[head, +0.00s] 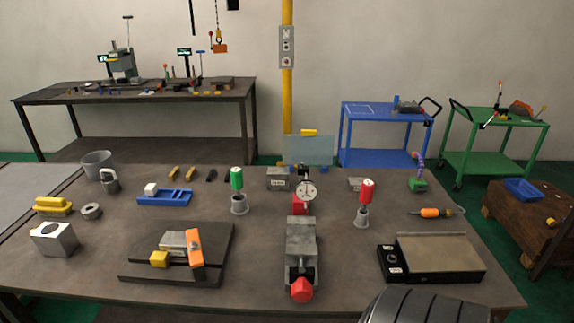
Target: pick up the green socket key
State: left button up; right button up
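The green socket key (236,178) stands upright on the workbench, left of the middle. Its lower end is in a grey round holder (239,206), so its tip is hidden. A similar red key (367,191) stands in its own grey holder (362,218) to the right. Neither of my grippers shows in the head view, so nothing is seen touching the green key.
A dial gauge (308,191) and a grey vise (301,245) stand right of the green key. A blue tray (174,198) lies to its left. A dark plate (215,240) with an orange-handled clamp is in front. Bare bench (255,255) shows between plate and vise.

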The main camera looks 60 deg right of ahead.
aim_at(236, 174)
jog(key=z, duration=1.4)
